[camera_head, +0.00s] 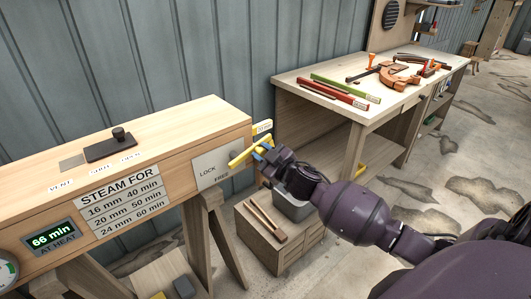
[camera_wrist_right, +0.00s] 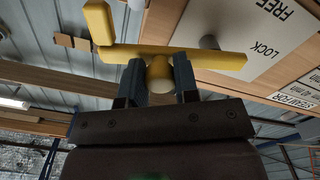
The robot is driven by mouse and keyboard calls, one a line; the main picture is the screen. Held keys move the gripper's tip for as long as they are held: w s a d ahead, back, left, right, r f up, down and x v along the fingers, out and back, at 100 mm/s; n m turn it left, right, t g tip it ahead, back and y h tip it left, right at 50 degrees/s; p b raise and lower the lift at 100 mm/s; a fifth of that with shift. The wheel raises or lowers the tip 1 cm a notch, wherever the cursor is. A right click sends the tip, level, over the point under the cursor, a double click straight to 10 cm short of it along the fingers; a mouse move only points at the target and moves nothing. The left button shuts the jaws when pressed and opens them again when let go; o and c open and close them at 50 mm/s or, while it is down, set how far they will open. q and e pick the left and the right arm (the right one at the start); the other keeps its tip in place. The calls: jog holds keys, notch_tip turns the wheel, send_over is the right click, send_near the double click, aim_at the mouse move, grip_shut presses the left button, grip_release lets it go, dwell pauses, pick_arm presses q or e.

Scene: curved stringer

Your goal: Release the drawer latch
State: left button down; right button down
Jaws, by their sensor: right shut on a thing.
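A yellow latch lever (camera_head: 243,155) is mounted at the end of the long wooden steam box, on a pale plate (camera_head: 217,164) marked LOCK and FREE. My right gripper (camera_head: 264,153) reaches it from the right. In the right wrist view, the gripper's blue-grey fingers (camera_wrist_right: 160,82) are shut on a round yellow peg (camera_wrist_right: 159,70) that sticks out from the lever bar (camera_wrist_right: 205,59). No drawer is clearly recognisable. My left gripper is not in view.
The steam box (camera_head: 150,125) stands on wooden trestles, with a dark sliding vent piece (camera_head: 110,146) on top. A grey bin (camera_head: 292,205) and a low wooden box (camera_head: 278,238) stand below my right gripper. A workbench (camera_head: 330,110) with tools and clamps stands behind.

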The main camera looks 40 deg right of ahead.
aim_at(255, 146)
jog(key=r+n+p, duration=0.2)
jog(key=shift+a+n, duration=0.3)
jog(key=shift+n, duration=0.1)
jog(key=shift+a+r+n+p, duration=0.15)
jog(key=shift+n+p, duration=0.2)
jog(key=shift+n, duration=0.15)
jog(key=shift+a+r+n+p, duration=0.2)
jog(key=shift+n+p, duration=0.15)
jog(key=shift+n, duration=0.25)
jog(key=shift+a+r+n+p, duration=0.2)
jog(key=shift+n+p, duration=0.15)
jog(key=shift+n, duration=0.25)
jog(key=shift+s+a+r+n+p, duration=0.15)
jog(key=shift+a+n+p, duration=0.2)
jog(key=shift+n, duration=0.35)
jog(key=shift+w+a+r+n+p, duration=0.1)
jog(key=shift+a+r+n+p, duration=0.15)
jog(key=shift+n, duration=0.45)
jog(key=shift+f, duration=0.15)
jog(key=c, duration=0.9)
grip_release()
jog(key=shift+o, duration=0.2)
jog(key=shift+s, duration=0.1)
